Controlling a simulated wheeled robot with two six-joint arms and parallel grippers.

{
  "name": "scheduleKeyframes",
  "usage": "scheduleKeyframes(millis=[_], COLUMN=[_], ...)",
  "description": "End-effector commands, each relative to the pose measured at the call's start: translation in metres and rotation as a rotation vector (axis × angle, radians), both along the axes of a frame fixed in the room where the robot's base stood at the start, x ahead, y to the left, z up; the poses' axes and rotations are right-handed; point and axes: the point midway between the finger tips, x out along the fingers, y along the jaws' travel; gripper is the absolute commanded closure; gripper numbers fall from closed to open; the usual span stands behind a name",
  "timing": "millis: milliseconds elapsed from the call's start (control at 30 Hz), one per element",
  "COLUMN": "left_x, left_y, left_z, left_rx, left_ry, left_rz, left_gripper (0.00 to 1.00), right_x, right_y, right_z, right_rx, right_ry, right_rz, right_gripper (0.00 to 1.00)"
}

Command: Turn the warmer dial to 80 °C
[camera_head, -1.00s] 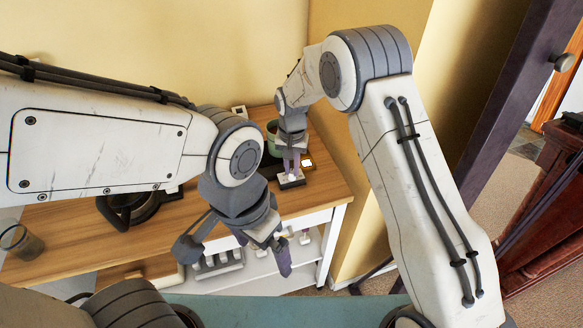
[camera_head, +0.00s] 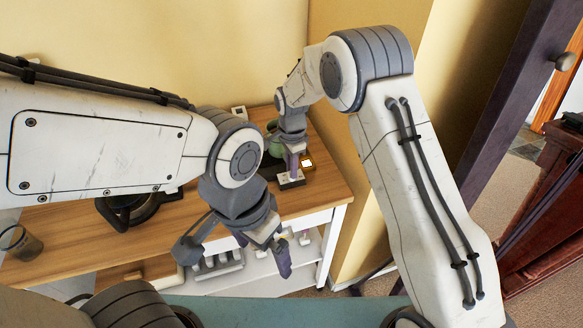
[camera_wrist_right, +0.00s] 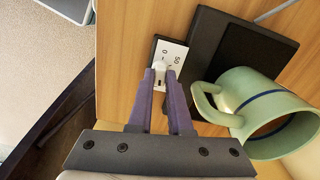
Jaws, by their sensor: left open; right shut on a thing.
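The mug warmer (camera_wrist_right: 212,38) is a dark plate unit on the wooden tabletop. Its white dial face (camera_wrist_right: 172,52) shows the marks 0 and 50. My right gripper (camera_wrist_right: 160,76) is shut on the white dial knob (camera_wrist_right: 159,70), whose pointer is largely hidden between the fingertips, so I cannot tell its setting. In the head view my right gripper (camera_head: 292,172) is at the front of the warmer. A green mug (camera_wrist_right: 262,105) with a blue stripe is close to the right finger. My left gripper (camera_head: 268,252) is open and empty, in front of the table's edge.
The wooden table (camera_head: 60,225) holds a dark round object (camera_head: 128,212) and a glass (camera_head: 20,242) to the left. A lower white shelf (camera_head: 255,268) carries several small items. The yellow wall is close behind the table.

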Motion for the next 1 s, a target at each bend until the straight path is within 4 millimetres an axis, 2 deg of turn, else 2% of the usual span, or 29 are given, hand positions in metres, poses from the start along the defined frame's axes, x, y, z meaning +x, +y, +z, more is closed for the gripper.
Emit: scheduleKeyframes(millis=[400, 900, 933, 1000], left_x=[0.0000, 0.0000, 0.0000, 0.0000], left_y=[0.0000, 0.0000, 0.0000, 0.0000], left_z=[-0.0003, -0.0003, -0.0003, -0.0003], left_rx=[0.000, 0.000, 0.000, 0.000], left_ry=[0.000, 0.000, 0.000, 0.000], left_rz=[0.000, 0.000, 0.000, 0.000], left_gripper=[0.00, 0.00, 0.00, 0.00], right_x=[0.0002, 0.0003, 0.0003, 0.0003], right_y=[0.0003, 0.0004, 0.0004, 0.0003], right_z=[0.0008, 0.0009, 0.0009, 0.0008], right_rx=[0.000, 0.000, 0.000, 0.000], right_ry=[-0.001, -0.001, -0.001, -0.001], right_rz=[-0.164, -0.182, -0.182, -0.181], right_gripper=[1.00, 1.00, 0.75, 0.53])
